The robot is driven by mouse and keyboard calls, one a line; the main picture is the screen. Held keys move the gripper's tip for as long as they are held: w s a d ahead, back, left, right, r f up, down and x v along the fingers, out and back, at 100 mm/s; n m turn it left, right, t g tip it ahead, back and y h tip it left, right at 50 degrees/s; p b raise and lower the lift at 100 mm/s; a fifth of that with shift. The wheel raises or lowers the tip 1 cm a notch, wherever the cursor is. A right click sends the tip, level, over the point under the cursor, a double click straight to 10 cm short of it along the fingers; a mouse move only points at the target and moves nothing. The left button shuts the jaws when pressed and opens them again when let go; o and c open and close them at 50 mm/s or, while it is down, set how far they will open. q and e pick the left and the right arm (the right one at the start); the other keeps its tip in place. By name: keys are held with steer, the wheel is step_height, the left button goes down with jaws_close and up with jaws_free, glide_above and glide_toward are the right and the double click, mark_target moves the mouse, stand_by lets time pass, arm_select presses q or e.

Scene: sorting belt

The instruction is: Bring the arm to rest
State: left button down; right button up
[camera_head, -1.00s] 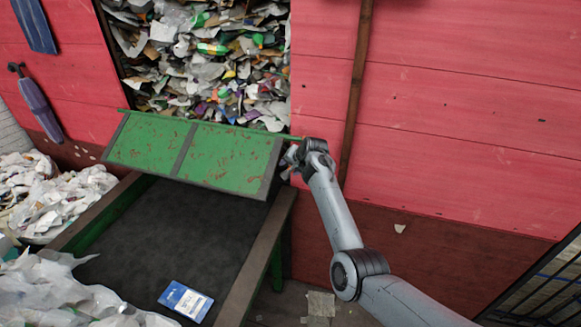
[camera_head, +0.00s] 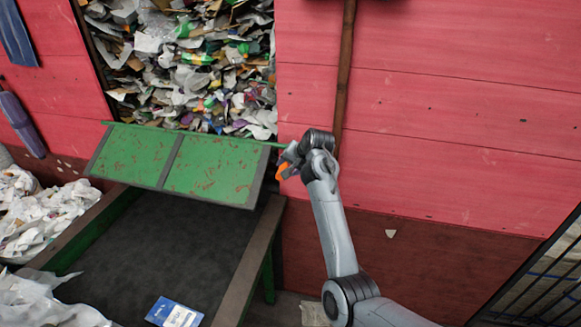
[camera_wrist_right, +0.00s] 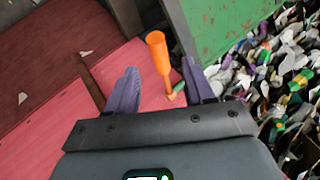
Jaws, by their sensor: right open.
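My right gripper (camera_head: 285,168) is at the right end of the green flap (camera_head: 170,165), beside an orange handle (camera_head: 282,173). In the right wrist view my right gripper (camera_wrist_right: 160,85) has its two purple fingers spread apart. The orange handle (camera_wrist_right: 159,58) shows in the gap between them, and neither finger visibly touches it. A thin green rod joins the handle's lower end to the flap side. The flap hangs tilted over the far end of the dark belt (camera_head: 155,250).
Mixed waste (camera_head: 200,70) fills the opening behind the flap. Pale plastic waste (camera_head: 45,205) lies left of the belt. A blue and white packet (camera_head: 174,313) lies on the belt. The red wall (camera_head: 430,120) stands close behind my right arm, and a dark mesh frame (camera_head: 545,275) is at the right.

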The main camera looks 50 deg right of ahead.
steer(key=shift+s+a+r, duration=0.1)
steer(key=shift+s+r, duration=0.2)
steer(key=shift+r, duration=0.1)
